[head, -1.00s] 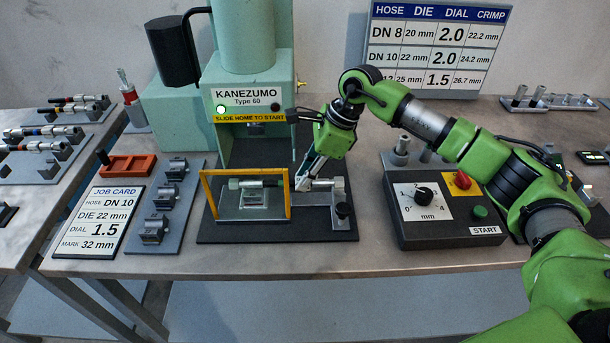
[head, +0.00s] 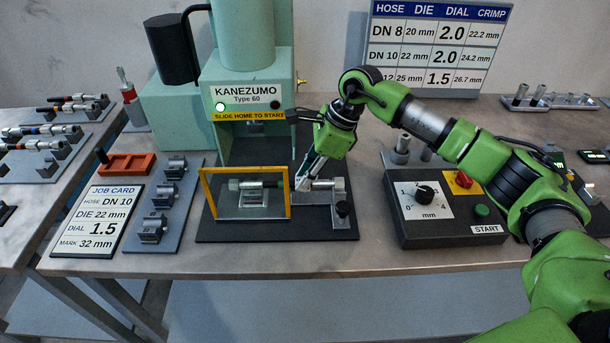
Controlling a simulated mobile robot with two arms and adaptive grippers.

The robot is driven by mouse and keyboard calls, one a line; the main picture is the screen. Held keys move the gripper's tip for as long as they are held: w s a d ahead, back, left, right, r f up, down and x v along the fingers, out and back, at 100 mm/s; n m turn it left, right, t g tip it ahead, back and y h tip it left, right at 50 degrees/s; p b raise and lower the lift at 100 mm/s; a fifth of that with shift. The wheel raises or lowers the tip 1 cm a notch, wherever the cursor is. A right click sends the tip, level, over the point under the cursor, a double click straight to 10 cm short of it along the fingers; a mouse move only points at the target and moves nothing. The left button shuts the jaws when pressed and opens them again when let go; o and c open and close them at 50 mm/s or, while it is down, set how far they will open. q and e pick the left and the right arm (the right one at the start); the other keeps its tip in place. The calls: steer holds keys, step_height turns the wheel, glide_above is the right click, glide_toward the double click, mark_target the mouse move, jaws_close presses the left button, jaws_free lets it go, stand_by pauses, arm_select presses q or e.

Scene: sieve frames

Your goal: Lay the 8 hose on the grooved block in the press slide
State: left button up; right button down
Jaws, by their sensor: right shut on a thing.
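My right gripper (head: 304,184) is shut on the hose, at the press slide, just right of the yellow-framed clear guard. The hose (head: 274,184) lies level from left to right, with a metal end (head: 235,184) behind the guard. Its other metal end (head: 338,184) shows right of the gripper. The grooved block (head: 252,197) sits on the slide behind the guard, below the hose. I cannot tell whether the hose touches the block. The press slide (head: 318,197) stands on a black base plate. My left gripper is not in view.
The green press (head: 240,70) rises behind the slide. The guard (head: 204,195) stands in front. A control box (head: 450,230) with dial and START button is at right. A die rack (head: 160,215), job card (head: 103,220) and orange tray (head: 130,165) are at left.

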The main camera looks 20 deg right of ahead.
steer(key=shift+f, duration=0.2)
steer(key=c, duration=1.8)
jaws_free()
steer(key=v, duration=1.2)
